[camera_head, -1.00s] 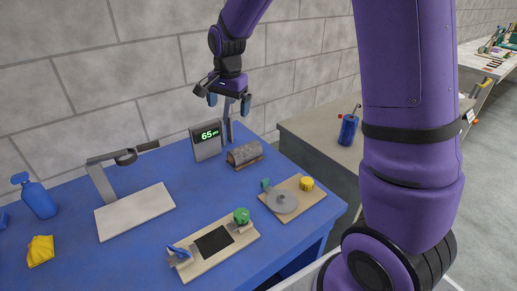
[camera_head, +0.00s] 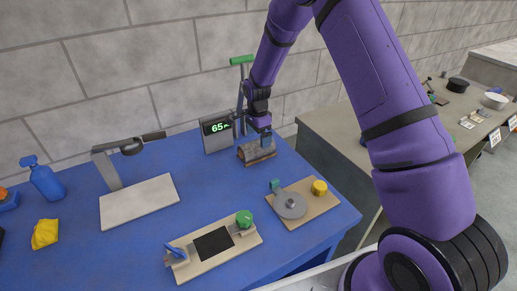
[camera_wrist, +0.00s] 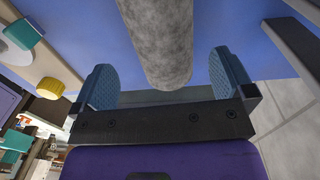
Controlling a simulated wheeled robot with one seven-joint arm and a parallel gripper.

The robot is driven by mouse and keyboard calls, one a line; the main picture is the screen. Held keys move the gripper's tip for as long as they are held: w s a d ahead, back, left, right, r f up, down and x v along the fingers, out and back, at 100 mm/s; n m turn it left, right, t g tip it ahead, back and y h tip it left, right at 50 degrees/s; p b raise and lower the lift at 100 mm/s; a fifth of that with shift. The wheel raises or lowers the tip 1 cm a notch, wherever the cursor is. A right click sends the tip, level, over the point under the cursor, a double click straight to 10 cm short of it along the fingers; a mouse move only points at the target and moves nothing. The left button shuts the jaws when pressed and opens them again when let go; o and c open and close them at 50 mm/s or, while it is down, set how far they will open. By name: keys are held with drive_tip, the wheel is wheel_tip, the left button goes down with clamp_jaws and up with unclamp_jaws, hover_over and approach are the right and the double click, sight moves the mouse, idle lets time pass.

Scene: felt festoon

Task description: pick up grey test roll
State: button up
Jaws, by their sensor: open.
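The grey test roll (camera_head: 251,152) lies on a brown wooden cradle (camera_head: 262,161) at the back right of the blue table. My gripper (camera_head: 266,141) is down at the roll and covers part of its right side. In the wrist view the roll (camera_wrist: 160,40) reaches between the two blue finger pads of my open gripper (camera_wrist: 162,82). A gap shows between the roll and each pad. I cannot tell how far the pads reach along the roll.
A digital display (camera_head: 217,134) stands close behind the roll on the left, with a green-topped stand (camera_head: 242,62) behind. A board with a grey disc (camera_head: 290,205) and yellow knob (camera_head: 319,188) lies in front. The blue table's middle (camera_head: 205,190) is clear.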

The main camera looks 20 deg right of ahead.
sight(257, 141)
drive_tip(key=shift+a+f, duration=0.15)
drive_tip(key=shift+f, duration=1.25)
drive_tip(key=shift+a+f, duration=0.1)
drive_tip(key=shift+f, duration=1.25)
drive_tip(key=c, duration=1.1)
drive_tip(key=shift+r, duration=0.15)
wheel_tip(257, 141, up, 28)
drive_tip(key=shift+a+f, duration=0.1)
